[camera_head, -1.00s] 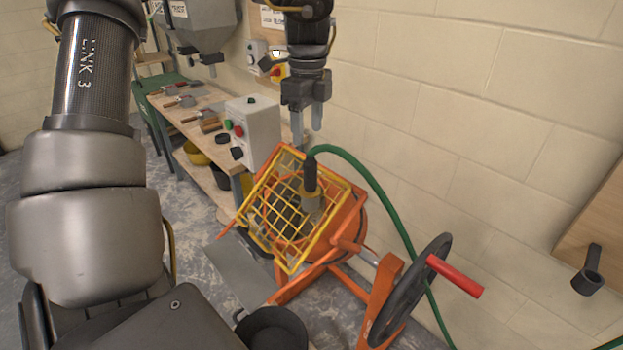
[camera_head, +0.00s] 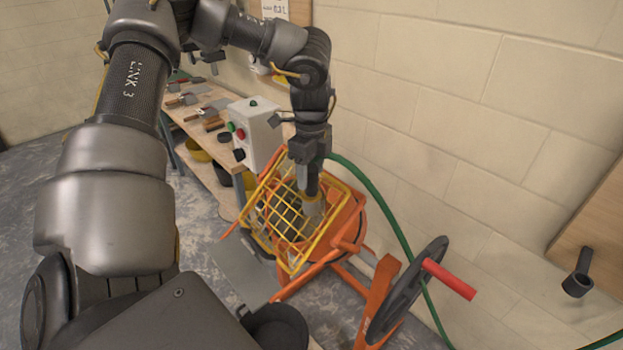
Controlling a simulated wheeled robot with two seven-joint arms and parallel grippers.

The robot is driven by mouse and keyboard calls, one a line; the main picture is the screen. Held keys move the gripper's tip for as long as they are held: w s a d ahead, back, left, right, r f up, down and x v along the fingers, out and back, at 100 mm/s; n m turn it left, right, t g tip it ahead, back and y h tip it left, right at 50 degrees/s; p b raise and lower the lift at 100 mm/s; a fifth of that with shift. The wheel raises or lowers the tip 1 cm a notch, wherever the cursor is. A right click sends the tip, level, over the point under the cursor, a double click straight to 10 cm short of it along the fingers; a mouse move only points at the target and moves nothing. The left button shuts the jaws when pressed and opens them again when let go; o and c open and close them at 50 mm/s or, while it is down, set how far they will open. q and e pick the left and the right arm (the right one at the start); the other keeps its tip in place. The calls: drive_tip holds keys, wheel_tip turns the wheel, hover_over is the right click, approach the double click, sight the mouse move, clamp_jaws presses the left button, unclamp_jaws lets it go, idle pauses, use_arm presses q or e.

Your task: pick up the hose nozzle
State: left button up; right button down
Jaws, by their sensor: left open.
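The hose nozzle (camera_head: 314,207) stands upright at the yellow grid guard of the orange mixer, its pale brass-grey lower end showing against the bars. Its dark upper part is partly hidden by my left gripper (camera_head: 307,180). The green hose (camera_head: 375,190) runs from the nozzle's top to the right and down along the wall. My left gripper is open, pointing down, with its fingers at the nozzle's upper part. I cannot tell whether the fingers touch it. My right gripper is not in view.
The orange mixer (camera_head: 345,222) has a yellow guard (camera_head: 275,215) and a black handwheel with a red handle (camera_head: 449,279). A black bucket (camera_head: 277,328) is at the front. The block wall is close on the right.

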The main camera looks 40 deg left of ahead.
use_arm(q)
drive_tip(key=shift+f, duration=0.3)
drive_tip(key=shift+s+d, duration=0.1)
drive_tip(key=shift+c, duration=0.6)
drive_tip(key=c, duration=1.1)
drive_tip(key=shift+r, duration=0.25)
wheel_tip(320, 180, up, 8)
drive_tip(key=b, duration=0.3)
drive_tip(key=shift+r, duration=0.8)
